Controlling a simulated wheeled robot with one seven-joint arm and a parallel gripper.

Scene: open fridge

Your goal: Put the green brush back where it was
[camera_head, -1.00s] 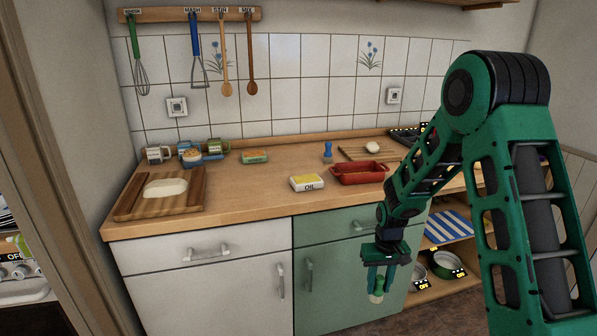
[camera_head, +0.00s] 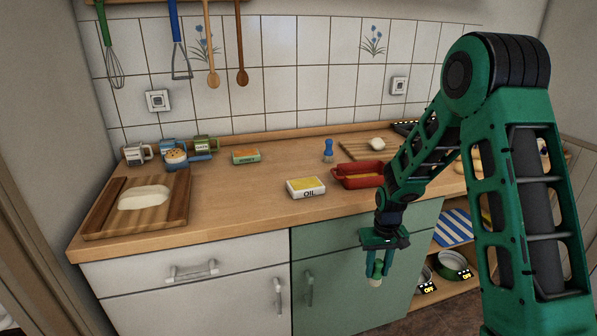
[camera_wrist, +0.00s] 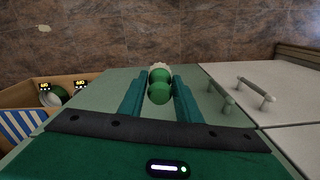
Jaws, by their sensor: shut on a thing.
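My gripper (camera_head: 378,268) is shut on the green brush (camera_head: 376,280) and holds it pointing down in front of the green cabinet door, below the counter edge. In the wrist view the brush (camera_wrist: 159,88) shows its round green handle between the two fingers, with pale bristles at the far end. A similar blue brush (camera_head: 328,151) stands upright on the counter behind the red baking dish (camera_head: 345,181).
Utensils hang on the wall. An open shelf with pots (camera_head: 452,264) is at lower right. The middle of the counter is fairly clear.

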